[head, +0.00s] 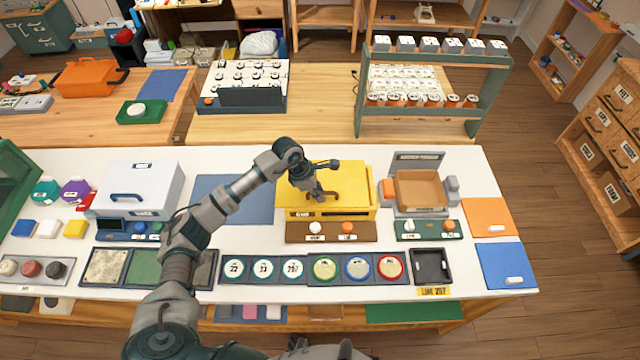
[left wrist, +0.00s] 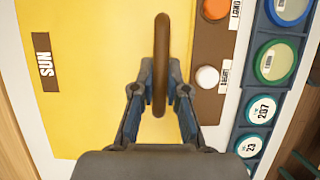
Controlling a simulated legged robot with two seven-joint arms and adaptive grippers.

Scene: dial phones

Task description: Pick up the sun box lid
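The sun box (head: 354,180) is yellow and stands on the white table near the middle of the head view. Its yellow lid (left wrist: 90,100) with a SUN label (left wrist: 43,62) fills much of the left wrist view. A brown bar handle (left wrist: 161,35) rises from the lid. My left gripper (head: 320,194) is over the lid from above, and in the left wrist view its fingertips (left wrist: 161,80) close in on both sides of the handle and appear to touch it. The lid looks seated on the box. My right gripper does not show.
A brown panel (head: 330,238) with a white and an orange knob stands before the box. An open brown tray unit (head: 420,188) is at its right. A blue mat (head: 235,200) and a white box (head: 137,188) are at its left. A green rack (head: 430,130) stands behind.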

